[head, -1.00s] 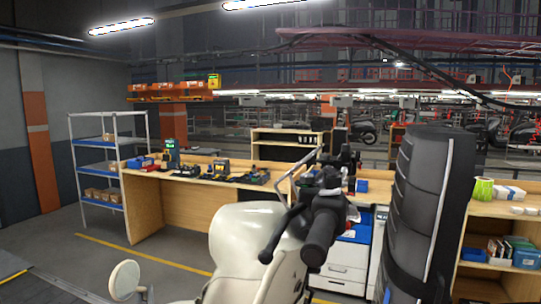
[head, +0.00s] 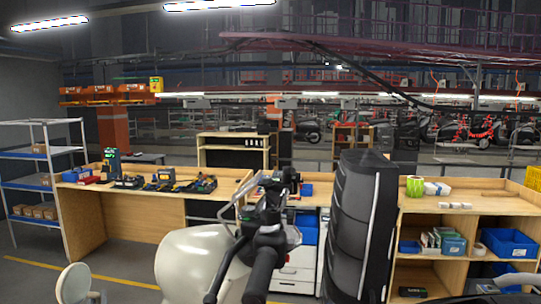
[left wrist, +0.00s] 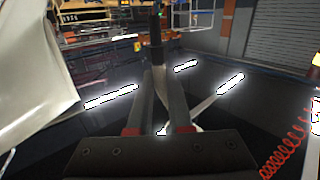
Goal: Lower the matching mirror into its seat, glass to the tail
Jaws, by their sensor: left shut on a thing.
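My left gripper (left wrist: 159,78) shows in the left wrist view, its two dark fingers closed on a slim black stem (left wrist: 156,35). I take this stem for the mirror's; its glass cannot be made out there. In the head view I cannot clearly pick the gripper out. A round pale mirror (head: 74,283) shows at the lower left on a short stem; what bears it is below the frame. The cream scooter body (head: 195,262) stands to its right, with the black handlebar grip (head: 262,272) and dark controls (head: 270,222). The mirror seat is not distinguishable. My right gripper is not in view.
A large pale panel (left wrist: 35,50) is close on the left of the wrist view, and a red coiled hose (left wrist: 290,145) hangs at the right. A tall black ridged shape (head: 360,225) stands right of the handlebar. Workbenches (head: 140,215) and shelves (head: 40,150) stand behind.

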